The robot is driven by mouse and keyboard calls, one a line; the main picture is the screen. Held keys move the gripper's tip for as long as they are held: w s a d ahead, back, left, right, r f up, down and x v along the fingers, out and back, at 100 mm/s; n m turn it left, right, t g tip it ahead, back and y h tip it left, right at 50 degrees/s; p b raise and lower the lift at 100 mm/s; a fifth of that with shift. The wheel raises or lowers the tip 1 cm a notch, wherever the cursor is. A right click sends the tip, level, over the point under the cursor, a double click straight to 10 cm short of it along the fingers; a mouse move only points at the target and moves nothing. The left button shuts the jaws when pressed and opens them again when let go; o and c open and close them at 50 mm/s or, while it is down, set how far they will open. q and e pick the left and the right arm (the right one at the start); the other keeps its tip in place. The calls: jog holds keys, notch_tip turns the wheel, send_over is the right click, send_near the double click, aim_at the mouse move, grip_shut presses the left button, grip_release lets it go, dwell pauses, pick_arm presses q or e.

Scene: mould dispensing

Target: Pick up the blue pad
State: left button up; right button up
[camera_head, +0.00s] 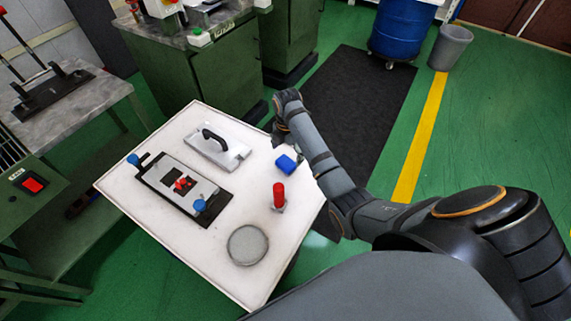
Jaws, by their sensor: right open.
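The blue pad (286,164) is a small blue block lying near the right edge of the white table (120,182). My right arm reaches along the table's right side. My right gripper (280,135) is at the table's far right corner, beyond the pad and apart from it. It is open; its fingers are small, dark and partly hidden by the arm. My left gripper is out of view.
Beside the pad stands a red-handled tool (279,196). A round grey disc (247,245), a dark mould plate with blue knobs (160,186) and a white plate with a black handle (232,157) share the table. Green machine cabinets (190,85) stand behind.

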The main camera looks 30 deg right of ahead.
aim_at(286, 162)
jog(key=shift+f, duration=0.45)
jog(key=f, duration=0.3)
jog(key=shift+a, duration=0.2)
jog(key=shift+f, duration=0.6)
jog(key=c, duration=0.5)
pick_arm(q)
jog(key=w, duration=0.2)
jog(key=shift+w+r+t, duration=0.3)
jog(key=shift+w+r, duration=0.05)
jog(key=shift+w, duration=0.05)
pick_arm(e)
jog(key=c, duration=0.8)
